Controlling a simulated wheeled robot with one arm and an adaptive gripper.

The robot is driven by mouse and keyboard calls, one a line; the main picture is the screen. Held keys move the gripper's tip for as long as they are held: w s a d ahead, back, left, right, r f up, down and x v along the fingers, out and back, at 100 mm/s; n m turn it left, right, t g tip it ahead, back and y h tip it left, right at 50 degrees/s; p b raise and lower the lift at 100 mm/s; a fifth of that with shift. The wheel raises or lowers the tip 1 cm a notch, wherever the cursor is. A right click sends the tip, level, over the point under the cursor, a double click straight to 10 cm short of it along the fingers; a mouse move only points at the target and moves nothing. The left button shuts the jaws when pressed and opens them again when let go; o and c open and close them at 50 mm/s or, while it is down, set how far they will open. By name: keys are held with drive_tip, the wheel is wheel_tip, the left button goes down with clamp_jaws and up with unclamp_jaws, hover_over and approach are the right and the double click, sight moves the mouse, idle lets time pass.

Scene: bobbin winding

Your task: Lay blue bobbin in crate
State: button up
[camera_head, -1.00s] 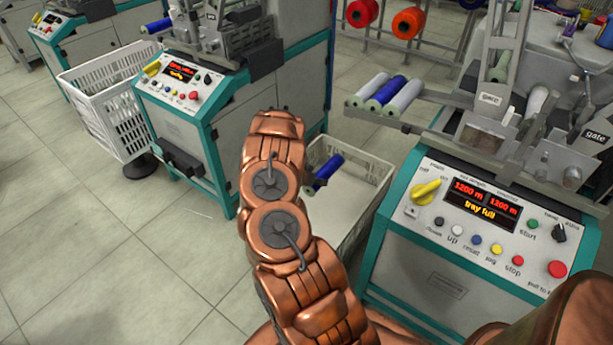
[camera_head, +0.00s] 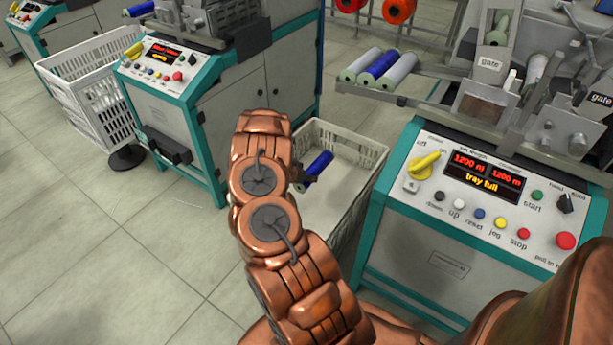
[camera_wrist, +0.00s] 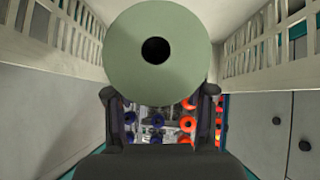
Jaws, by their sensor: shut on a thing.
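The blue bobbin (camera_head: 319,164) is in my gripper, over the white crate (camera_head: 375,160) between the two machines. In the head view it slants beyond my copper arm, inside the outline of the crate's opening; I cannot tell whether it touches the floor. The wrist view shows the held bobbin's pale green round end (camera_wrist: 185,65) with a dark centre hole. My gripper (camera_wrist: 158,93) has a dark finger on each side of it and is shut on it. Slatted crate walls rise on both sides there. My arm hides the crate's near left part.
The right machine (camera_head: 445,265) reads "tray full", and its tray holds a blue bobbin (camera_head: 382,63) between two pale ones. The left machine (camera_head: 240,110) stands close to the crate. Another white basket (camera_head: 95,90) is farther left. Floor at left is clear.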

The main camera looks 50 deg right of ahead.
wheel_tip(320, 180, down, 10)
drive_tip(key=b, duration=0.7)
drive_tip(key=shift+f+b, duration=0.1)
drive_tip(key=shift+b, duration=0.25)
drive_tip(key=shift+f, duration=1.6)
drive_tip(key=o, duration=1.4)
drive_tip(key=shift+o, duration=0.2)
drive_tip(key=shift+a, duration=0.15)
drive_tip(key=shift+v, duration=3.2)
drive_tip(key=shift+a+r, duration=0.25)
drive_tip(key=shift+r, duration=0.15)
